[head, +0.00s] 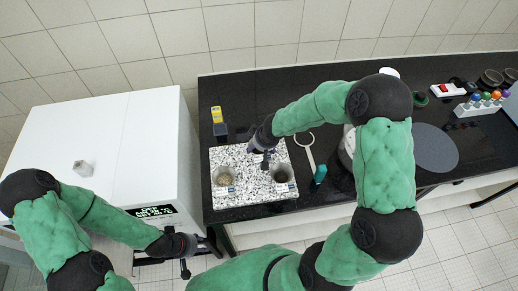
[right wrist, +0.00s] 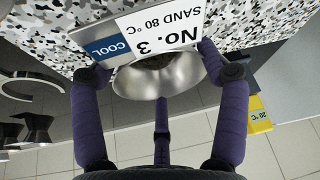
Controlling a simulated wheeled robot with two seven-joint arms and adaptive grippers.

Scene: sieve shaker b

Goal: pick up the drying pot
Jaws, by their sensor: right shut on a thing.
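A shiny metal pot (right wrist: 160,78) with a white label reading "No. 3 SAND 80 °C" and a blue "COOL" patch shows upside down in the right wrist view. My right gripper (right wrist: 158,72) is shut on it, one purple finger on each side. In the head view my right gripper (head: 265,162) is over the speckled board. Two pots show there, a left one (head: 223,177) with pale contents and a right one (head: 284,174) with a darker inside. I cannot tell whether the held pot touches the board. My left gripper (head: 185,262) is low by the white cabinet; its finger opening is unclear.
The speckled board (head: 240,200) lies on the black counter (head: 325,190). A yellow block (head: 216,114) marked 20 °C stands behind it. A ring-shaped tool (head: 307,147) and a teal item (head: 320,174) lie to its right. The white cabinet (head: 110,140) stands left.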

